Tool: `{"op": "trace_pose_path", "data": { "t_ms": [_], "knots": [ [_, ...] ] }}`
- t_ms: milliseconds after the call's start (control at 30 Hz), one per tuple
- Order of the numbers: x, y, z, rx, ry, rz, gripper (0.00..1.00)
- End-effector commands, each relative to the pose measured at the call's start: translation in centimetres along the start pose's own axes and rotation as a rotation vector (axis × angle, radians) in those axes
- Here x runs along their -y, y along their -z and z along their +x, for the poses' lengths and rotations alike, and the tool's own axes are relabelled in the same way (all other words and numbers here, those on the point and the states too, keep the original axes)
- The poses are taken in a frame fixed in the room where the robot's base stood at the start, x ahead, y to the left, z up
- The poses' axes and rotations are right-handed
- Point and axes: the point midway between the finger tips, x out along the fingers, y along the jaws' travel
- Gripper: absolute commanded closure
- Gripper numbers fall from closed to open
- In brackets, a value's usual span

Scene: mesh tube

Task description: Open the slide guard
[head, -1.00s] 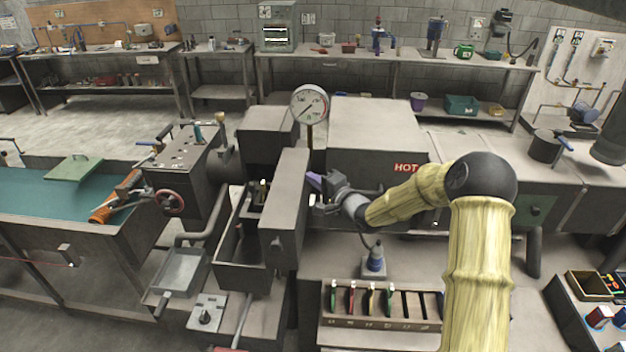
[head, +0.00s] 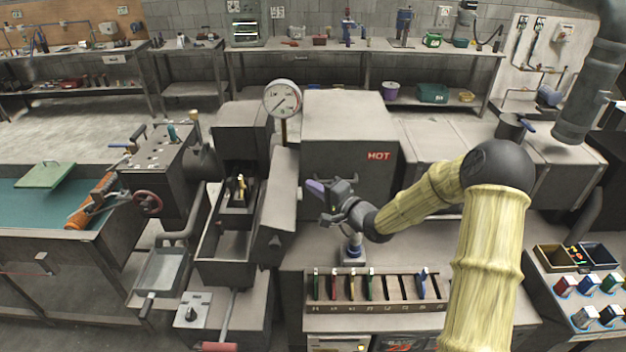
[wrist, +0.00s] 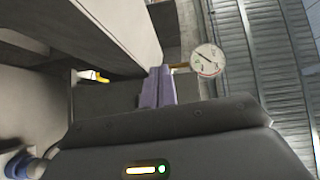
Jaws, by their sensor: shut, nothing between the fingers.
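The slide guard seems to be the tall grey panel (head: 281,200) standing on the right side of the grey trough in the head view. The brass-coloured fitting (head: 241,188) behind the trough shows clear to its left. My gripper (head: 316,187) is just right of the guard, in front of the box marked HOT, and looks apart from the panel. Its purple fingers (wrist: 157,88) are together and empty in the wrist view. A large grey surface fills the upper left of the wrist view; I cannot tell whether it is the guard.
The grey box marked HOT (head: 348,135) stands right behind my gripper. A round gauge (head: 282,98) rises behind the guard. The open trough (head: 226,245) is to the left. A rack (head: 375,290) with coloured tags is below, and a bench surface lies between.

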Motion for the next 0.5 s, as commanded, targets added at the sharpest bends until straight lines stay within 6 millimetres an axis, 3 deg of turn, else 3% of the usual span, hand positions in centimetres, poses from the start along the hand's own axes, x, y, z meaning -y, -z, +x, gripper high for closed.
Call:
{"op": "trace_pose_path", "data": {
  "t_ms": [167, 300, 500],
  "knots": [
    [-0.2, 0.0, -0.1, -0.002, -0.013, -0.012, 1.00],
    [-1.5, -0.4, -0.6, -0.017, -0.121, -0.113, 1.00],
    [-5.0, -0.7, -4.6, -0.038, -0.467, -0.407, 1.00]
  ]
}}
